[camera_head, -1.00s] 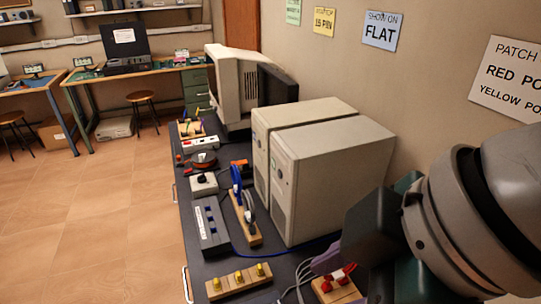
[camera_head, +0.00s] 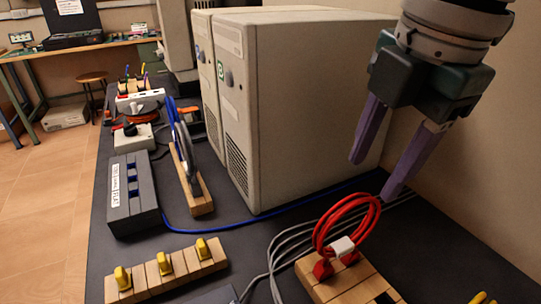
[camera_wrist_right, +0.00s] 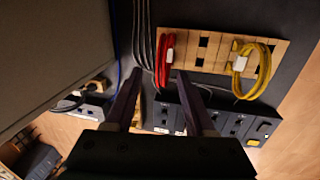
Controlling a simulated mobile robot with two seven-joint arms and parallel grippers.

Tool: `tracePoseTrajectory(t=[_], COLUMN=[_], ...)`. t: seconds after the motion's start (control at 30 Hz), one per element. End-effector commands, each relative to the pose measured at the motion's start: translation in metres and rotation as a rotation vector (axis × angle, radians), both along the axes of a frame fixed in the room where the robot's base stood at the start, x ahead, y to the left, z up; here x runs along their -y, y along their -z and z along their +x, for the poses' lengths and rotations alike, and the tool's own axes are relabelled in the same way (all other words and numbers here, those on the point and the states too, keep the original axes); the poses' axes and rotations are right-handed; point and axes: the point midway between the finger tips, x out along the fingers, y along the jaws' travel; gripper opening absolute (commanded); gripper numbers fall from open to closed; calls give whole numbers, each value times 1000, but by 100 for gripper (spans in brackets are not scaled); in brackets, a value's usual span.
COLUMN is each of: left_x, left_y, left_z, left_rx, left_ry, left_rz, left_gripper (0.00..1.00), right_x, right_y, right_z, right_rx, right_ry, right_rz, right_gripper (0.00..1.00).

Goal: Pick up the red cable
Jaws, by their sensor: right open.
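The red cable (camera_head: 343,225) is a coiled loop with a white tag, standing on a wooden slotted block (camera_head: 345,285) at the front right of the dark bench. In the wrist view the red cable (camera_wrist_right: 167,62) lies at the left end of that block, just beyond the fingertips. My right gripper (camera_head: 372,178) is open and empty, with purple fingers pointing down, above and behind the red cable. It also shows in the right wrist view (camera_wrist_right: 157,80) with its fingers spread. My left gripper is not in view.
Beige computer towers (camera_head: 290,105) stand just left of my right gripper. A yellow cable (camera_wrist_right: 252,68) sits on the same block. Grey cables (camera_head: 285,250) run beside the block. A block with yellow plugs (camera_head: 165,268) and a dark switch box (camera_head: 132,195) are to the left.

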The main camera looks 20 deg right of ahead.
Motion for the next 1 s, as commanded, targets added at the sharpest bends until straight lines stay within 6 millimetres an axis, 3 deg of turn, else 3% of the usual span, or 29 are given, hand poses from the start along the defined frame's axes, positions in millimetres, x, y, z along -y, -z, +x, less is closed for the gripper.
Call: tracePoseTrajectory(t=[0.2, 0.37, 0.63, 0.97, 1.0], left_x=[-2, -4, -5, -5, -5], left_y=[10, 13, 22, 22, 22], left_z=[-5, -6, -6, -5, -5], left_rx=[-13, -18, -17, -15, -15], left_ry=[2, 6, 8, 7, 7], left_rz=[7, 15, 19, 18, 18], left_gripper=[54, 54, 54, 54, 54], right_x=[-1, 0, -1, -1, -1], right_y=[33, 46, 85, 93, 93], right_z=[6, 9, 21, 23, 23], right_rx=[-3, -2, -2, 1, 1], right_ry=[0, 0, 0, -1, -1], right_rz=[1, 0, 0, 0, 0], right_gripper=[55, 55, 55, 55, 52])
